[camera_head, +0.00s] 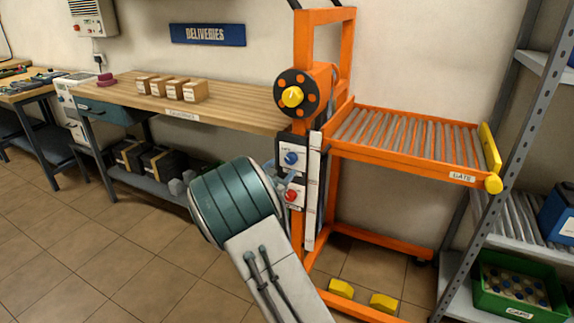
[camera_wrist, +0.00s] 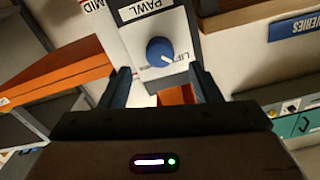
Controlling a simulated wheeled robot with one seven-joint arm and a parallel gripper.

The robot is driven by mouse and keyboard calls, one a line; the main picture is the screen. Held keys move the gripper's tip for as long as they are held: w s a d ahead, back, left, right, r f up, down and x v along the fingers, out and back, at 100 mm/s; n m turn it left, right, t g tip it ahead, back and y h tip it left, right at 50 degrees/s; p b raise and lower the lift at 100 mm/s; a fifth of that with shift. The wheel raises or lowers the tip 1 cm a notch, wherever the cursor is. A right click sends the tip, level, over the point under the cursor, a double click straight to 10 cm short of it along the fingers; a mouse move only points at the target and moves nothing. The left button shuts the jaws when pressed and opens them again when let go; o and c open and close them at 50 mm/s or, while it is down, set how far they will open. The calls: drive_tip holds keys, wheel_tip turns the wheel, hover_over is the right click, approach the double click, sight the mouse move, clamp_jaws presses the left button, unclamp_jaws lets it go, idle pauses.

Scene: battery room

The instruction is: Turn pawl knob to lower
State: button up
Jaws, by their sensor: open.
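The blue pawl knob (camera_wrist: 160,50) sits on a light panel under a PAWL label (camera_wrist: 146,8) in the wrist view. Its white mark points toward the lower right, near lettering that looks like LIFT. In the head view the knob (camera_head: 291,158) is on the orange lift's post, above a red knob (camera_head: 291,196). My gripper (camera_wrist: 163,82) is open, with one dark finger on each side of the panel's near end. The fingers appear apart from the knob. In the head view my gripper (camera_head: 280,175) is partly hidden by my arm, just left of the panel.
The orange lift (camera_head: 325,16) carries a roller platform (camera_head: 400,143) with a yellow gate (camera_head: 490,150) on the right. A yellow-hubbed wheel (camera_head: 292,97) is above the knobs. A wooden bench (camera_head: 240,113) with small boxes stands to the left. Grey shelving (camera_head: 500,150) stands right.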

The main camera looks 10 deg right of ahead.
sight(289, 160)
drive_tip(key=x, duration=0.5)
drive_tip(key=shift+w+d, duration=0.1)
drive_tip(key=shift+w, duration=0.05)
drive_tip(key=c, duration=1)
